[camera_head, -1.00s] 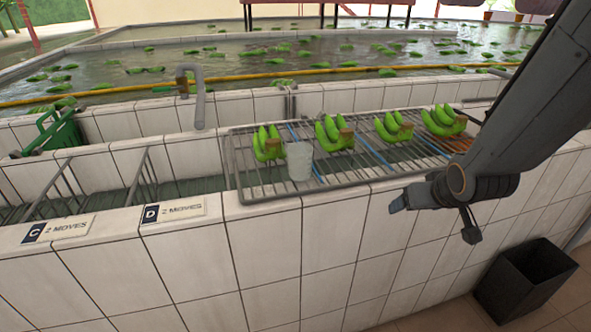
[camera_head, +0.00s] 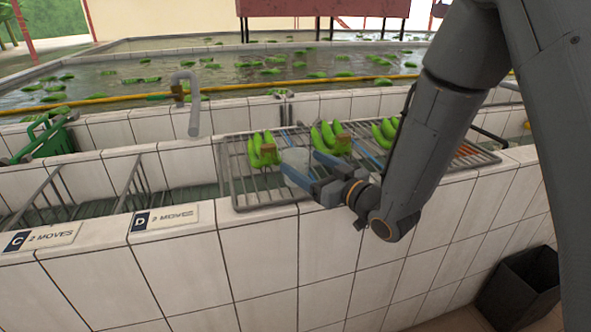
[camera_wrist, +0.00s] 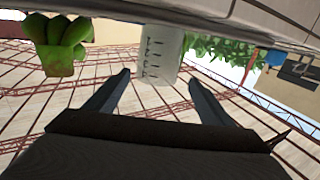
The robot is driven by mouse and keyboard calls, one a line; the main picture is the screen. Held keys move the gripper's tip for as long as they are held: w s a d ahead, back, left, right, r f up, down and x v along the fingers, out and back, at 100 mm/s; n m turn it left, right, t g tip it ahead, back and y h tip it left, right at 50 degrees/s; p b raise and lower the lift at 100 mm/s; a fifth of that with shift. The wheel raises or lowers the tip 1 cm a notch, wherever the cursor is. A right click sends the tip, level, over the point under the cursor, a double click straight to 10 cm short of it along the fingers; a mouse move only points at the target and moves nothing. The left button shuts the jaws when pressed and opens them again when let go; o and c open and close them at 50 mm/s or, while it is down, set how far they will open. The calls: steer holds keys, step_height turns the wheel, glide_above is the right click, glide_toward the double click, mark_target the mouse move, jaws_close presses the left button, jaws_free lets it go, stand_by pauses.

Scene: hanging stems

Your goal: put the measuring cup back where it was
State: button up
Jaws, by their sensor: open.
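The measuring cup (camera_head: 296,158) is clear and whitish. It stands on the wire rack (camera_head: 262,204), close to a green banana bunch, and is partly hidden by my gripper. It also shows in the wrist view, with dark graduation marks (camera_wrist: 162,55). My gripper (camera_head: 302,164) is open, its fingers pointing at the cup from the front, one on each side of it in the picture. In the wrist view the fingertips (camera_wrist: 159,76) reach the cup's near end in the picture with gaps on both sides. I cannot tell how far the cup is between them.
Several green banana bunches (camera_head: 330,138) lie in a row on the rack, one just left of the cup. Tiled trough walls (camera_head: 215,255) run along the front, with signs C (camera_head: 40,238) and D (camera_head: 165,218). A dark bin (camera_head: 520,290) stands on the floor at right.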

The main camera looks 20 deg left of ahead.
mark_target(288, 153)
steer(key=p+x, duration=0.2)
steer(key=x, duration=0.3)
steer(key=shift+w+f, duration=0.15)
steer(key=shift+w, duration=0.1)
steer(key=shift+d, duration=0.1)
steer(key=c, duration=1.2)
